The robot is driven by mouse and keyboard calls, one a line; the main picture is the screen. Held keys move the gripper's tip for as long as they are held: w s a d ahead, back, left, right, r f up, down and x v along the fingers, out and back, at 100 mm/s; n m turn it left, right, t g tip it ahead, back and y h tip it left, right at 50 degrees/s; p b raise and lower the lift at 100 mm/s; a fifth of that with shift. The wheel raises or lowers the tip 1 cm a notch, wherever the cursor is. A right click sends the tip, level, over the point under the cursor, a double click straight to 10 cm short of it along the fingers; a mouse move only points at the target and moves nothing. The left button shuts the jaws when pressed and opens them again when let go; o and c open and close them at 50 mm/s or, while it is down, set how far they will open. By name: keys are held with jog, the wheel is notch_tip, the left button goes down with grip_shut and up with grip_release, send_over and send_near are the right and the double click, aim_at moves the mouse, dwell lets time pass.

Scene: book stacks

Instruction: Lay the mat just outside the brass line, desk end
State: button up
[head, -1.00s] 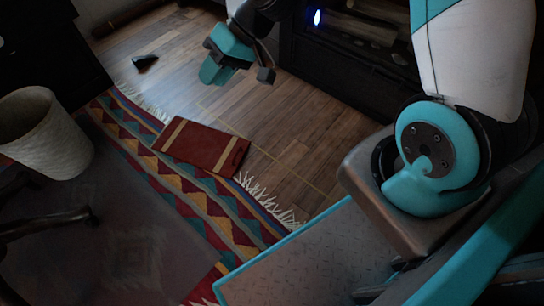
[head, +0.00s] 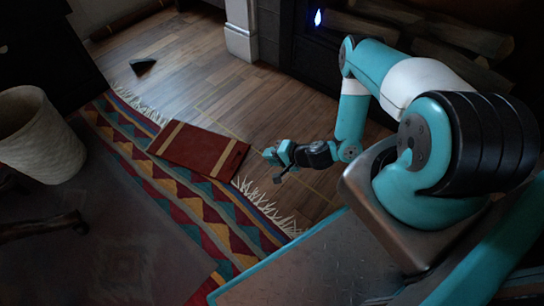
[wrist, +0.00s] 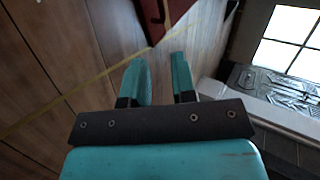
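The mat (head: 196,150) is dark red with tan bands near its ends. It lies flat across the fringed edge of the patterned rug, partly on the wood floor. Part of it shows at the top of the wrist view (wrist: 157,14). The brass line (wrist: 62,98) is a thin yellow strip running diagonally across the floorboards, on the floor side of the rug's fringe. My gripper (head: 268,156) is low over the floor, just right of the mat's right end. In the wrist view its two teal fingers (wrist: 161,68) stand apart with nothing between them.
The patterned rug (head: 215,215) runs diagonally under the mat. A pale woven basket (head: 40,140) stands at left, and a small dark wedge (head: 142,66) lies on the floor. A fireplace with logs (head: 460,35) is at the back right.

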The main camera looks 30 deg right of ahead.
jog(key=b, duration=1)
send_near(235, 157)
jog(key=x, duration=0.8)
jog(key=shift+f, duration=0.3)
jog(key=shift+w+a+f+b, duration=0.25)
jog(key=shift+w+a+b, duration=0.1)
jog(key=shift+w+b, duration=0.2)
grip_shut()
